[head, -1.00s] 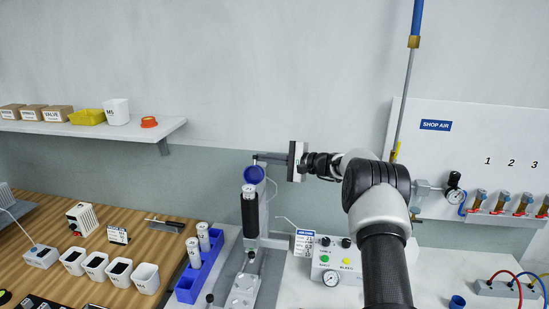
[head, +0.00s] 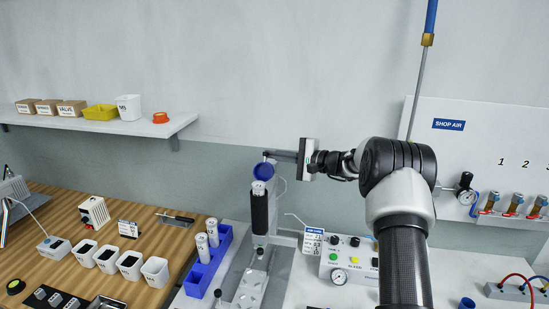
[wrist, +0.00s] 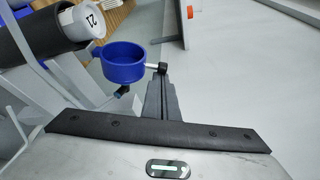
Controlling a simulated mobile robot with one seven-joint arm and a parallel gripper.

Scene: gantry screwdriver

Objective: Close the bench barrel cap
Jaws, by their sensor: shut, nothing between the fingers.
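The bench barrel (head: 259,212) is a black upright cylinder with a white upper end in the head view. It also shows at the upper left of the wrist view (wrist: 38,38), with a white end marked 21. Its blue round cap (head: 263,171) stands open above and behind the barrel's top. In the wrist view the cap (wrist: 123,70) shows as a hollow cup with a small pin at its side. My gripper (head: 267,155) is shut and empty, reaching in from the right. Its fingertips (wrist: 162,70) are close to the cap's pin; I cannot tell whether they touch.
A blue rack (head: 207,265) with white cylinders stands left of the barrel. A control box (head: 350,262) with buttons and a gauge is to the right. A shelf (head: 95,120) with boxes is on the back wall. The space above the barrel is open.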

